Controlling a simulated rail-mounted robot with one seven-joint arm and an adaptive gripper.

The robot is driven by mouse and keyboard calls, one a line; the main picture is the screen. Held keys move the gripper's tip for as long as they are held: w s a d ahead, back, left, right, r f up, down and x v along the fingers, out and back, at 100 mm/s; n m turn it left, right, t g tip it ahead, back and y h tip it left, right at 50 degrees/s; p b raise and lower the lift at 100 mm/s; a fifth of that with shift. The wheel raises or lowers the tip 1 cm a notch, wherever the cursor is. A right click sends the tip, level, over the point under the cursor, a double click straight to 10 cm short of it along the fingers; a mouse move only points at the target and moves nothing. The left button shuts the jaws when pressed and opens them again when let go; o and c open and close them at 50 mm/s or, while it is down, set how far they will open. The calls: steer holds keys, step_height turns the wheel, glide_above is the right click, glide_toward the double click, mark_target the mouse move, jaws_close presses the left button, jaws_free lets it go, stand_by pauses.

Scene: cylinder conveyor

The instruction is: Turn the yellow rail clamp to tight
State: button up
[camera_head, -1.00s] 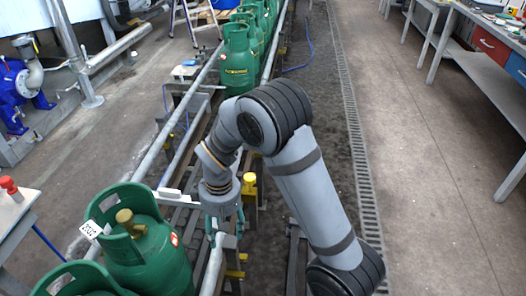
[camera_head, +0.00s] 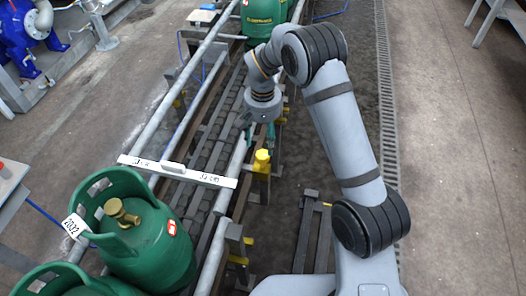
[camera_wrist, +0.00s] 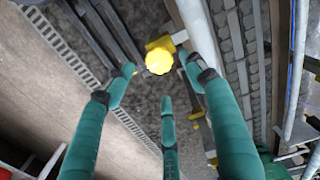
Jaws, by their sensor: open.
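The yellow rail clamp (camera_head: 262,162) has a round ridged knob on a yellow body beside the right-hand conveyor rail (camera_head: 232,175). In the wrist view the knob (camera_wrist: 160,60) faces me and appears between the tips of my gripper's teal fingers. My gripper (camera_head: 258,134) is open and empty, pointing down, just beyond the clamp in the head view. In the wrist view its fingers (camera_wrist: 157,76) are spread around the knob's outline with no clear contact. I cannot tell the height gap or the clamp's tightness.
Green gas cylinders (camera_head: 140,245) stand on the conveyor at the lower left, and another (camera_head: 262,17) stands farther up. A white marked bar (camera_head: 178,171) crosses the rails. More yellow fittings (camera_head: 240,258) sit along the rail. Open floor (camera_head: 455,200) lies to the right.

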mark_target(262, 153)
step_height(262, 153, down, 6)
steer(key=shift+f+b, duration=0.2)
steer(key=shift+b, duration=0.1)
steer(key=shift+c, duration=1.2)
steer(key=c, duration=0.8)
steer(key=shift+a, duration=0.1)
steer(key=shift+c, duration=0.4)
